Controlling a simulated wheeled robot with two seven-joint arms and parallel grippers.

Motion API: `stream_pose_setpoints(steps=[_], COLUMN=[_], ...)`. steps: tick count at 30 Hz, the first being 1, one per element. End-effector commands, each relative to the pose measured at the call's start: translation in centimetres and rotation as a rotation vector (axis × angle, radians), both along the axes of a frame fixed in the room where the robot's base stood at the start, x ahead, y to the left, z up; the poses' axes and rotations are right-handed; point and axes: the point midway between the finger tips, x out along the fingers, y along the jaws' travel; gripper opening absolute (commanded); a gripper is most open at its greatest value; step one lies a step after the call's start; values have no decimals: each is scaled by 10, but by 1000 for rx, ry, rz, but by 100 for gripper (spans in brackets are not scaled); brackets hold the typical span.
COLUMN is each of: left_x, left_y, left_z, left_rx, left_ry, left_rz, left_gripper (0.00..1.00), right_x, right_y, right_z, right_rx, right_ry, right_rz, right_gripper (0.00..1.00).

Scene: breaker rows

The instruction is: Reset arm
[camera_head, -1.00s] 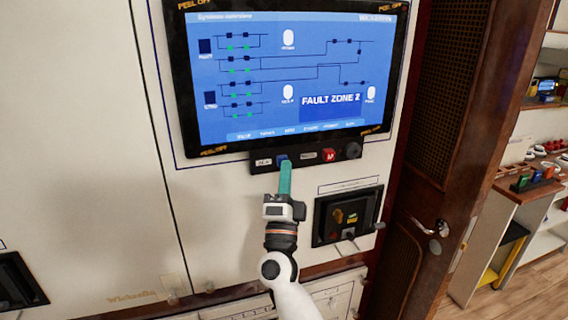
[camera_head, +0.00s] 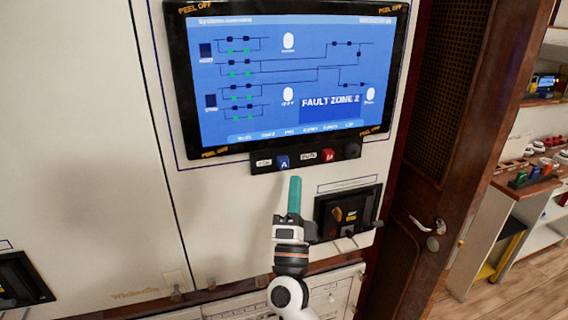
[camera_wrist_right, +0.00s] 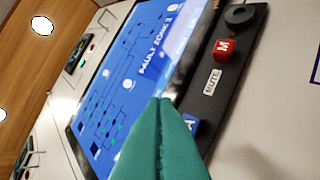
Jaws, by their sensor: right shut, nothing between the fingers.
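My right gripper (camera_head: 294,183) has teal fingers that are shut with nothing between them. It is in front of the white panel, just below the black button strip (camera_head: 262,168) under the screen. The strip carries a blue button (camera_head: 282,162) marked A, a red button (camera_head: 327,155) marked M and a dark round knob (camera_head: 352,150). In the right wrist view the shut fingers (camera_wrist_right: 163,104) partly cover the blue button (camera_wrist_right: 190,122); the red button (camera_wrist_right: 224,49) is in clear view. My left gripper is not in view.
The screen (camera_head: 280,75) reads FAULT ZONE 2. A black breaker unit (camera_head: 348,212) sits to the right of my right gripper, and another (camera_head: 18,280) is at the lower left. A wooden door (camera_head: 440,130) and shelves stand at the right.

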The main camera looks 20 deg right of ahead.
Motion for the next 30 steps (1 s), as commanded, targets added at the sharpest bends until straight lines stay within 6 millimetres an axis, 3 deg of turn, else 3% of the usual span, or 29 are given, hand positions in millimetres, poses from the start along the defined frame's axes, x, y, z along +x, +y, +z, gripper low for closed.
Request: stream_pose_setpoints(steps=[12,14,16,20,23,26,30], left_x=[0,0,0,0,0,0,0], left_y=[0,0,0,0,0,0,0], left_z=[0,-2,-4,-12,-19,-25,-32], left_rx=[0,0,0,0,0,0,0], left_ry=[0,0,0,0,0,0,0], left_rz=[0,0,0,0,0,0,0], left_gripper=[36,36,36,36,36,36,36], right_x=[1,3,9,24,30,26,5], right_y=[0,2,7,22,34,43,49], right_z=[-1,-9,-29,-102,-178,-255,-361], right_rx=[-2,-14,-51,-181,-311,-434,-596], right_ry=[2,19,64,224,383,539,751], right_rz=[0,2,6,26,54,91,154], right_gripper=[0,0,0,0,0,0,0])
